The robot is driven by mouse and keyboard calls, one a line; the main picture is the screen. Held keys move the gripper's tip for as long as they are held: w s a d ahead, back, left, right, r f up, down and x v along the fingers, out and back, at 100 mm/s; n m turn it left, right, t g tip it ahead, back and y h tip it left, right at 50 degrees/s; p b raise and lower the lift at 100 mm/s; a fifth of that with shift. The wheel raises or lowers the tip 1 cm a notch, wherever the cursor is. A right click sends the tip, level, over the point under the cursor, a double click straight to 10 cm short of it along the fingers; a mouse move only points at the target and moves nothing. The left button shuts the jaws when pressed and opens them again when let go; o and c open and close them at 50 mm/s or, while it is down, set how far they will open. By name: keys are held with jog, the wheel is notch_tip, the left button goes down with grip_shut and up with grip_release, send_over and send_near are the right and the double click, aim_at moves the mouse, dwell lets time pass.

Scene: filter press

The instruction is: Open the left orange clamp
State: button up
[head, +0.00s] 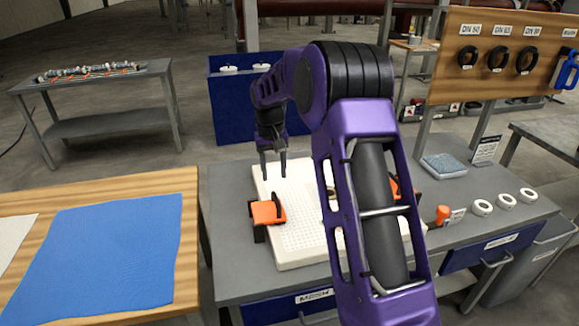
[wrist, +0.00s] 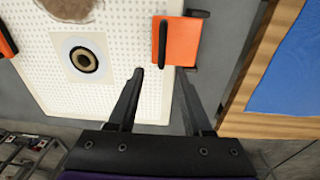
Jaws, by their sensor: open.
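The left orange clamp (head: 268,212) sits at the left edge of a white perforated plate (head: 297,240), with a black handle standing at its right side. In the wrist view the orange clamp (wrist: 176,40) lies just beyond my fingertips, its black handle upright along its left side. My gripper (head: 273,163) is open and empty, pointing down above the plate's far left part. In the wrist view my gripper (wrist: 163,75) has its two fingers apart, with the clamp beyond them and no contact visible. A second orange clamp (head: 394,188) is mostly hidden behind my arm.
The plate rests on a grey workbench (head: 226,262). A round port (wrist: 84,58) with a dark ring is on the plate. A wooden table with a blue cloth (head: 107,252) stands at the left. White rings (head: 481,207) and an orange-topped item (head: 442,214) stand at the right.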

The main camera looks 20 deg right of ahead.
aim_at(276, 198)
jog(key=shift+s+d+f+g, duration=0.1)
jog(key=shift+s+f+g, duration=0.25)
jog(key=shift+f, duration=0.25)
jog(key=shift+s+f+n, duration=0.1)
jog(key=shift+f+n, duration=0.15)
jog(key=shift+n, duration=0.05)
jog(key=shift+f+b, duration=2.05)
jog(key=shift+f, duration=2.05)
grip_shut()
jog(key=shift+a+r+p, duration=0.45)
jog(key=shift+a+r, duration=0.1)
jog(key=shift+r, duration=0.1)
jog(key=shift+a, duration=0.1)
jog(key=shift+r, duration=0.1)
